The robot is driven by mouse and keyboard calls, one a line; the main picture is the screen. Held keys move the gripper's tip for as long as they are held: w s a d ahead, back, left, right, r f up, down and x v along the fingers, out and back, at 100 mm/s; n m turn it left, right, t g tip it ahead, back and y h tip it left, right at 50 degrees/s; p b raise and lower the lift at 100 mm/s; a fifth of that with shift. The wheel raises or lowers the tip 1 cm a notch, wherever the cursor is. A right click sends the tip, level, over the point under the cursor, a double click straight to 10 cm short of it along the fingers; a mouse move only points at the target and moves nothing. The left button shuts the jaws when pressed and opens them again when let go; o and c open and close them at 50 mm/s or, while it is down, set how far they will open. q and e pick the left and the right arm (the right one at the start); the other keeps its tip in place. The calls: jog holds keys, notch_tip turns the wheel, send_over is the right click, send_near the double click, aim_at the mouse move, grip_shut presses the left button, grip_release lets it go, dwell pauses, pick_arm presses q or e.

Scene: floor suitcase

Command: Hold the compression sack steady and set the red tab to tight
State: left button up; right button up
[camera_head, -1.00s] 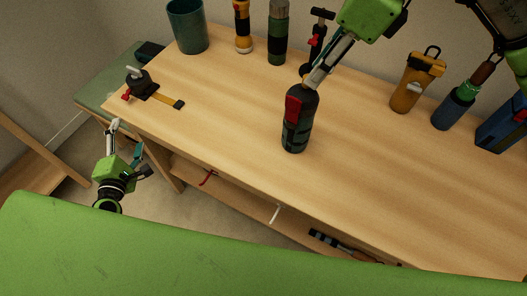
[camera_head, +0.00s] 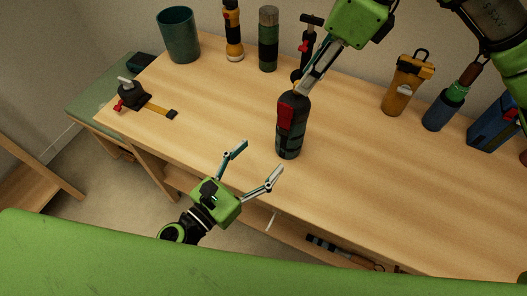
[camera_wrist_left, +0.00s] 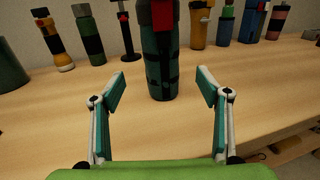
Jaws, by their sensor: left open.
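The compression sack (camera_head: 288,145) is a dark, banded, bottle-shaped thing standing upright near the middle of the table. The red tab (camera_head: 286,116) is on its upper side, facing the near left. My left gripper (camera_head: 262,157) is open and empty by the table's near edge, short of the sack. In the left wrist view the sack (camera_wrist_left: 161,68) stands straight ahead, beyond and between the spread fingers. My right gripper (camera_head: 300,86) comes down from above to the top of the sack. Its fingers look close together there, but their grip cannot be made out.
A teal cup (camera_head: 178,36), a yellow-black flashlight (camera_head: 233,35) and a green-black bottle (camera_head: 268,42) stand at the back. A yellow bottle (camera_head: 400,92) and a blue one (camera_head: 438,112) stand right. A black clamp-like thing (camera_head: 131,95) with a strap lies left. The table's front right is clear.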

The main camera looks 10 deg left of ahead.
aim_at(292, 126)
pick_arm(q)
jog(key=x, duration=1.3)
jog(key=shift+w+d, duration=0.2)
jog(key=shift+d, duration=0.05)
jog(key=shift+c, duration=0.4)
jog(key=c, duration=1.2)
jog(key=shift+c, duration=0.9)
pick_arm(e)
jog(key=shift+o, duration=0.8)
jog(key=a+r+n+h, duration=0.1)
jog(key=a+n+h, duration=0.3)
jog(key=n, duration=1.2)
jog(key=shift+g, duration=0.3)
jog(key=f, duration=1.1)
jog(key=shift+w+f, duration=0.1)
jog(key=shift+w, duration=0.25)
grip_shut()
